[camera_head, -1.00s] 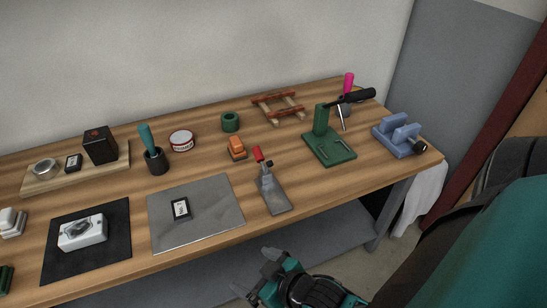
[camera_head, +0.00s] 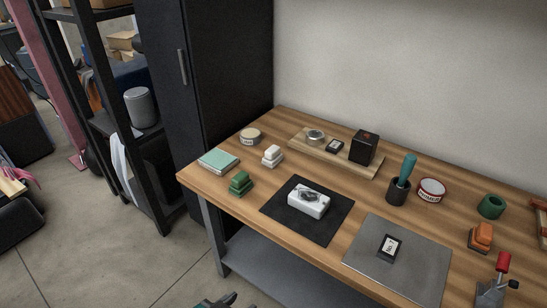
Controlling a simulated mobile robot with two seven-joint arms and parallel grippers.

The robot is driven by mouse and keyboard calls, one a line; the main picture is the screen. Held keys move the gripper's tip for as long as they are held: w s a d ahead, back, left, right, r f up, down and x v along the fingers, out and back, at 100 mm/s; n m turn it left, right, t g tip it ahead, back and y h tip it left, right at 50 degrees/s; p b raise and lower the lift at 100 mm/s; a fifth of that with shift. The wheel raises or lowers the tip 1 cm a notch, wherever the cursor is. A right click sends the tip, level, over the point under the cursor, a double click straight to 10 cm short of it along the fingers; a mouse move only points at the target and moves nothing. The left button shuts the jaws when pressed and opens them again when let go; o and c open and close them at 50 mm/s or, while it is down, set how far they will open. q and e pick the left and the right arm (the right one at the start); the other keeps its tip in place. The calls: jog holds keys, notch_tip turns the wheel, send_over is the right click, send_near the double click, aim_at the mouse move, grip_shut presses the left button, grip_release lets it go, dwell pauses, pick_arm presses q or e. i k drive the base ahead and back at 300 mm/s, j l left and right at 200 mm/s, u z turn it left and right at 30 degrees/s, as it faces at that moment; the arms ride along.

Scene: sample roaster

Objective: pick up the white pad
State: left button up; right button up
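The white pad (camera_head: 272,156) is a small stepped white block. It rests on the wooden bench top near the left end, behind the green pad (camera_head: 240,183) and left of the white box-shaped device (camera_head: 309,201). Nothing touches it from above. Only the tip of what appears to be my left gripper (camera_head: 222,301) shows at the bottom edge, in front of and below the bench, far from the white pad. Its opening is cut off by the frame. My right gripper is out of view.
The device lies on a black mat (camera_head: 333,233). A teal-topped notepad (camera_head: 218,160) and round tin (camera_head: 250,137) flank the pad. A wooden board (camera_head: 369,169) with items stands behind. An orange pad (camera_head: 481,236) is far right. A dark cabinet (camera_head: 230,80) borders the bench's left end.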

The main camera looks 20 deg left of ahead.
aim_at(272, 155)
jog(key=z, duration=0.3)
jog(key=j+z, duration=0.75)
jog(key=z, duration=0.15)
jog(key=k+j+z, duration=0.1)
jog(key=j, duration=0.2)
jog(key=k+j+z, duration=0.1)
jog(key=j, duration=0.15)
jog(key=k+j+z, duration=0.1)
jog(key=j, duration=0.2)
